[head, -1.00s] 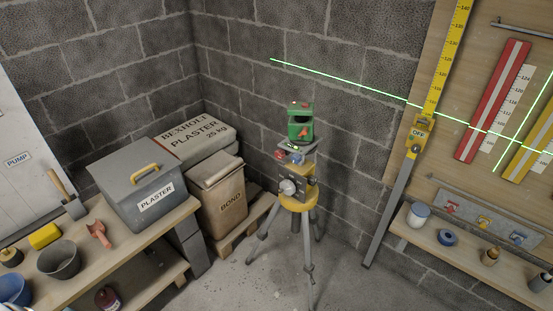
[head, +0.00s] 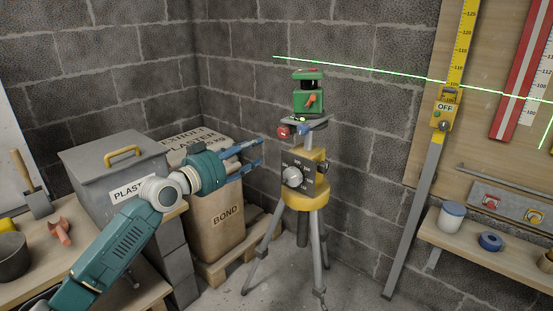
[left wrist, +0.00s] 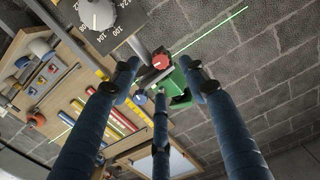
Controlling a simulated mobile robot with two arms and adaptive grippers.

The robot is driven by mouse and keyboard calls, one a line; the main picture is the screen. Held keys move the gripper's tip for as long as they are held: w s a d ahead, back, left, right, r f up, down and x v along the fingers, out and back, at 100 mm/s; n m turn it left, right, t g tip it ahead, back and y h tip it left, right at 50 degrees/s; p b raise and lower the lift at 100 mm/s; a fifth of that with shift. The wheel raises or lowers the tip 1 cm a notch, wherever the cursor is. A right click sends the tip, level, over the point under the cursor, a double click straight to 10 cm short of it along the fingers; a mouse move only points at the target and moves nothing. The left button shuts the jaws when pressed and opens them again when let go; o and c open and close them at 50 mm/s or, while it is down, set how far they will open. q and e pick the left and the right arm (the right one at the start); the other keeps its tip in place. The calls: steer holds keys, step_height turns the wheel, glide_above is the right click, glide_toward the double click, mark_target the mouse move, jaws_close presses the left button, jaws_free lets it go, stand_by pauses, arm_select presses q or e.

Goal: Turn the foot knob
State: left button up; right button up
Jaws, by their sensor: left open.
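A green laser level (head: 308,95) sits on a small plate atop a yellow-and-grey tripod (head: 304,198). A red knob (head: 282,131) and a blue knob (head: 303,130) show under that plate; I cannot tell which is the foot knob. A grey dial (head: 292,177) with numbers is on the box below. My left gripper (head: 262,152) is open and empty, left of the tripod head and apart from the knobs. In the left wrist view, the red knob (left wrist: 161,61) shows between the spread fingers (left wrist: 158,76), with the dial (left wrist: 97,12) at the top. My right gripper is not in view.
A grey plaster box (head: 112,170) stands on the bench at left. Bags, including a bond bag (head: 222,205), stand behind my left arm. A yellow measuring staff (head: 457,70) and a shelf (head: 480,250) are at right. The tripod legs spread on the floor.

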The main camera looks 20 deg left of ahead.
mark_target(281, 133)
arm_select(q)
steer(key=shift+h, duration=0.3)
steer(key=x, duration=0.3)
steer(key=r+x, duration=0.1)
steer(key=x, duration=0.6)
steer(key=shift+s+d+r, duration=0.1)
steer(key=shift+d+r, duration=0.1)
steer(key=shift+d, duration=0.1)
steer(key=shift+w+d, duration=0.15)
steer(key=shift+w, duration=0.2)
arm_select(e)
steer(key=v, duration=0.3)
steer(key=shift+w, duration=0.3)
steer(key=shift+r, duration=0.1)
arm_select(q)
steer(key=shift+c, duration=0.3)
jaws_close()
